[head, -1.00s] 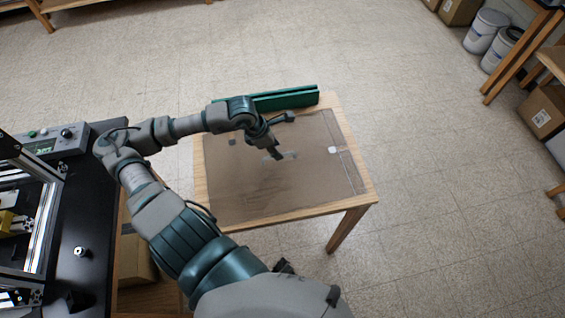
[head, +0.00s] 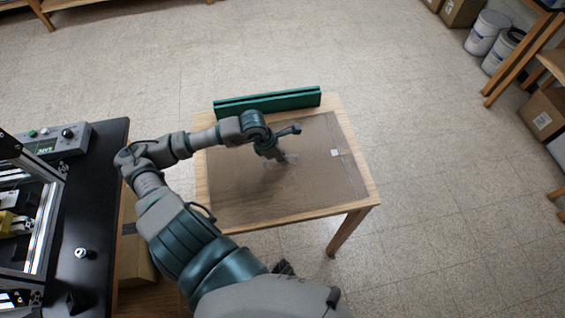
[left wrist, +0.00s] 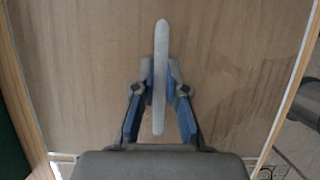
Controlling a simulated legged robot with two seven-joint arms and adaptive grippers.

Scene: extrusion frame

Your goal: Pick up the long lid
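The long lid (head: 315,180) is a broad, flat brownish panel over the small wooden table, with a pale bar handle near its middle. The handle (left wrist: 161,50) stands out in the left wrist view. My left gripper (head: 281,156) points down at the handle. In the left wrist view its blue-padded fingers (left wrist: 161,82) close on the handle from both sides. I cannot tell whether the lid touches the table or hangs slightly above it. My right gripper is out of view.
The wooden table (head: 350,206) shows around the lid. A green long block (head: 267,103) stands along its far edge. A black bench (head: 98,215) with a control box (head: 55,141) and metal frame is at left. Open floor surrounds the table's right side.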

